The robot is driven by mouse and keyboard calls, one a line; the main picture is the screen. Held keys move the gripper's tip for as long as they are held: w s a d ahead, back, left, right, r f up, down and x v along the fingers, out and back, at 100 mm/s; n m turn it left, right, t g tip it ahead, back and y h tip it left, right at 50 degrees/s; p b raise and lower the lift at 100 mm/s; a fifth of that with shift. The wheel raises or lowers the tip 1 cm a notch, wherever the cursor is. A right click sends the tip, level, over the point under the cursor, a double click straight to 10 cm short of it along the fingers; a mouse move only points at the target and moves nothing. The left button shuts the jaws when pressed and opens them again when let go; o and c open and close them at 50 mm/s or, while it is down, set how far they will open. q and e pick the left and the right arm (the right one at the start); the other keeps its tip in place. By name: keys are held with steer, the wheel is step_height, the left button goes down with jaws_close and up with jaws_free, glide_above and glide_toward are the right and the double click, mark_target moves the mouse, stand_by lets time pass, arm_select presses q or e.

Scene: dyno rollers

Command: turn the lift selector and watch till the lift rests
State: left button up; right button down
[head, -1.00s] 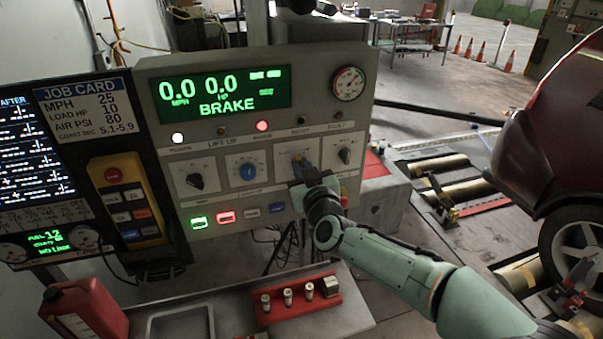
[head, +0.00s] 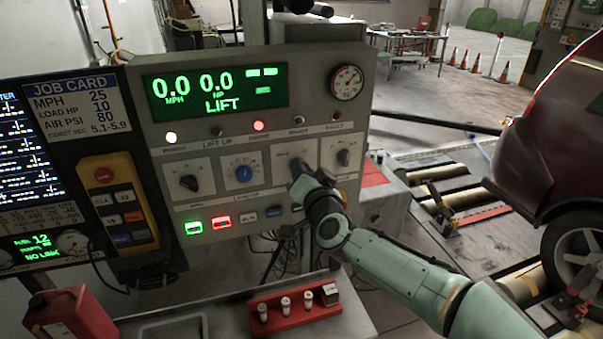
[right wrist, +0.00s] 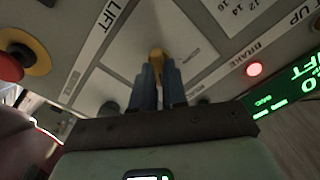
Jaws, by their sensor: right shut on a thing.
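The lift selector (right wrist: 156,55) shows in the right wrist view as a yellowish knob on the grey console face, under the LIFT label. My right gripper (head: 299,172) is shut on it, with the blue fingertips either side of it in the right wrist view (right wrist: 157,82). In the head view the gripper hides most of the selector. The green display (head: 219,94) reads 0.0 MPH, 0.0 HP and LIFT. A white lamp (head: 171,138) and a red lamp (head: 259,126) are lit. My left gripper is out of view.
A dark red car (head: 555,130) stands at right by the floor rollers (head: 437,172). Other knobs (head: 243,174) sit beside my gripper. A red rack (head: 295,308) with small pieces and a red can (head: 70,318) are below. A red emergency button (right wrist: 12,68) is near my wrist.

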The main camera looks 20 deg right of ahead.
steer(key=shift+m, duration=0.3)
stand_by(0.4)
steer(key=c, duration=1.2)
jaws_free()
steer(key=shift+o, duration=0.2)
steer(key=shift+s, duration=0.1)
steer(key=s, duration=1.3)
steer(key=shift+s+d+b, duration=0.15)
steer(key=shift+d+b, duration=0.1)
steer(key=shift+b, duration=0.1)
steer(key=shift+f, duration=0.1)
